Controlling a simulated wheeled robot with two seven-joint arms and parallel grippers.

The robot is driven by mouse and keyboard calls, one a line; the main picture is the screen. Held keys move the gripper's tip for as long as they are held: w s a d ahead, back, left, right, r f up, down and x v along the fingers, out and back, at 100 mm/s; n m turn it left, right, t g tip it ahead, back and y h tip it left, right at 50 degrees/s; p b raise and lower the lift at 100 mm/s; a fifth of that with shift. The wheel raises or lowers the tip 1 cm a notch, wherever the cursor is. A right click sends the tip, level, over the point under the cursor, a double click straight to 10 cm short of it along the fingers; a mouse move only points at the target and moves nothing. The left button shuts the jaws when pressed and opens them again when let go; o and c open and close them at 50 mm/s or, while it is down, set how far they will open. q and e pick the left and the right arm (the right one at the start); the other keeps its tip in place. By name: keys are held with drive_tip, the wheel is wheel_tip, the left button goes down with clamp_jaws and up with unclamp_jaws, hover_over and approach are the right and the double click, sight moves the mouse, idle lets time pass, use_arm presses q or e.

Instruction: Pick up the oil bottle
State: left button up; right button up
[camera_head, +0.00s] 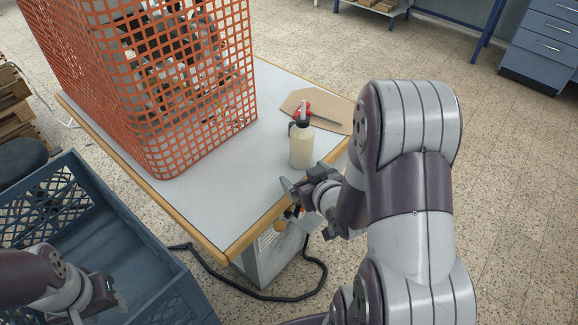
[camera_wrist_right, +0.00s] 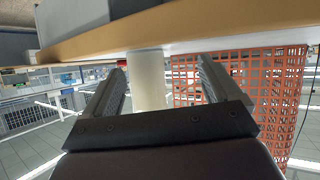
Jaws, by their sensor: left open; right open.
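The oil bottle (camera_head: 301,145), pale cream with a dark cap and nozzle, stands upright on the grey worktable (camera_head: 222,196) near its right edge. My right gripper (camera_head: 299,186) is open just in front of the bottle, at the table's near right edge. In the right wrist view, which looks upside down, the pale bottle body (camera_wrist_right: 150,80) shows between the two spread fingers (camera_wrist_right: 158,82), beyond their tips. Its top is hidden there. My left gripper (camera_head: 103,303) is open and empty over the blue crate (camera_head: 150,232) at the lower left.
An orange mesh guard (camera_head: 165,90) stands on the table left of the bottle and also shows in the wrist view (camera_wrist_right: 255,85). A brown board (camera_head: 325,112) with a red-handled tool (camera_head: 304,108) lies behind the bottle. The table's front middle is clear.

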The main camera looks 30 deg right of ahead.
sight(298, 145)
drive_tip(key=t, duration=0.2)
drive_tip(key=w+d+t+b, duration=0.1)
drive_tip(key=m+t, duration=0.1)
drive_tip(key=t, duration=0.1)
drive_tip(key=shift+w+d+r+t, duration=0.25)
drive_tip(key=shift+w+d+t, duration=0.05)
drive_tip(key=shift+w+d, duration=0.05)
drive_tip(key=shift+h, duration=0.4)
drive_tip(key=w, duration=0.2)
drive_tip(key=w+d, duration=0.1)
drive_tip(key=w, duration=0.2)
drive_tip(key=w+p, duration=0.1)
drive_tip(key=w, duration=0.1)
drive_tip(key=shift+w+d+f, duration=0.15)
drive_tip(key=shift+w+d, duration=0.05)
drive_tip(key=shift+w, duration=0.2)
drive_tip(key=shift+s, duration=0.1)
drive_tip(key=c, duration=0.6)
use_arm(q)
drive_tip(key=shift+s+d+f, duration=0.2)
drive_tip(key=shift+f, duration=0.4)
use_arm(e)
drive_tip(key=c, duration=0.7)
